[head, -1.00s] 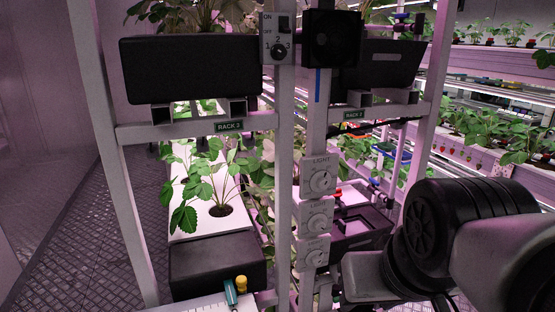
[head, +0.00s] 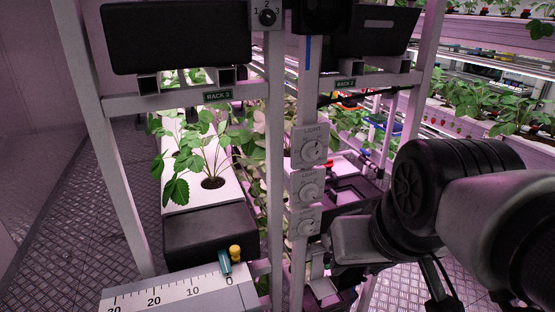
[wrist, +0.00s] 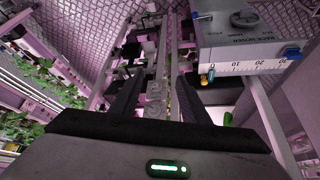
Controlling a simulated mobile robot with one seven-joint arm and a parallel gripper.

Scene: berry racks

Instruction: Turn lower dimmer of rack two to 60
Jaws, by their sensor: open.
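Three white light dimmers sit in a column on the upright post beside rack two: a top one (head: 313,145), a middle one (head: 307,187) and the lowest one (head: 304,222). Each has a round knob; I cannot read their settings. The rack two label (head: 345,84) is on the crossbar to the right. In the wrist view, my gripper (wrist: 160,82) is open, with its two dark fingers apart and nothing held. Pale dimmer plates (wrist: 154,92) show between the fingers, farther off. In the head view my arm is right of the dimmers, and I cannot make out the fingertips.
A grey device with a number scale (head: 180,298) and a teal pointer stands at the lower left; it also shows in the wrist view (wrist: 250,45). A black box (head: 210,235) and a plant in a white trough (head: 195,195) are behind it. Metal posts (head: 276,180) stand close by.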

